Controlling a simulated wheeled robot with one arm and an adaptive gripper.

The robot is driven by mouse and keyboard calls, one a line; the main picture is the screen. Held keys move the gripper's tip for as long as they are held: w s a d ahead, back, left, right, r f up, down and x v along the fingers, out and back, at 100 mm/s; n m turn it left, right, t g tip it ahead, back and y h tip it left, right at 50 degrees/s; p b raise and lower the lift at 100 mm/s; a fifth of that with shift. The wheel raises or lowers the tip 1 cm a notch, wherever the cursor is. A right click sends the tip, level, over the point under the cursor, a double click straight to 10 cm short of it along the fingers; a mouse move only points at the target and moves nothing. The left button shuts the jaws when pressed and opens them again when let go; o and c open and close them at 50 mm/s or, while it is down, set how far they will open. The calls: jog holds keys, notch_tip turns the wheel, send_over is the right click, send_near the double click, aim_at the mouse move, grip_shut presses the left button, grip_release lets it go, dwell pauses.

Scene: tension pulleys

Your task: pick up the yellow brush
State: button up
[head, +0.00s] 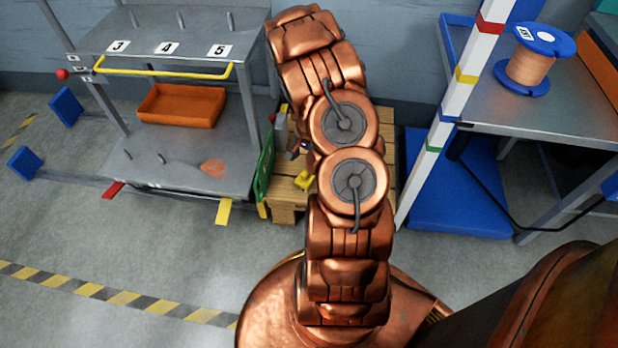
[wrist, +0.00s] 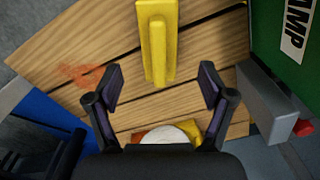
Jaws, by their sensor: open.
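The yellow brush (wrist: 158,40) lies on a wooden slatted pallet (wrist: 85,40) in the wrist view, at the top middle. Its upper end is cut off by the picture edge. In the head view a small yellow piece, likely the brush (head: 305,180), shows on the pallet (head: 288,196), partly hidden by my arm. My gripper (wrist: 160,84) is open and empty in the wrist view. Its two fingers are apart, one to each side of the brush's lower end in the picture. I cannot tell the height gap between them.
A green panel (wrist: 276,30) and a grey block (wrist: 262,102) stand at the right in the wrist view. A white round item (wrist: 165,135) lies below. A grey shelf (head: 180,178) with an orange tray (head: 181,105) is left of the pallet; a striped post (head: 459,85) is right.

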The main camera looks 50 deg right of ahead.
notch_tip(320, 180, down, 8)
jog(key=b, duration=0.2)
jog(key=shift+d+r+b, duration=0.15)
jog(key=shift+r+b, duration=0.1)
jog(key=shift+b, duration=0.05)
jog(key=c, duration=1.4)
jog(key=shift+r+p, duration=0.3)
jog(key=shift+r, duration=0.35)
jog(key=shift+c, duration=0.2)
jog(key=r, duration=0.1)
jog(key=r+p, duration=0.1)
jog(key=shift+s+a+r, duration=0.2)
jog(key=shift+s+r, duration=0.1)
jog(key=shift+r, duration=0.05)
jog(key=s+a+r+p, duration=0.1)
jog(key=s+a+p, duration=0.2)
jog(key=s+a, duration=0.6)
jog(key=s, duration=0.3)
jog(key=shift+a, duration=0.15)
jog(key=shift+s, duration=0.1)
jog(key=o, duration=0.7)
jog(key=c, duration=0.4)
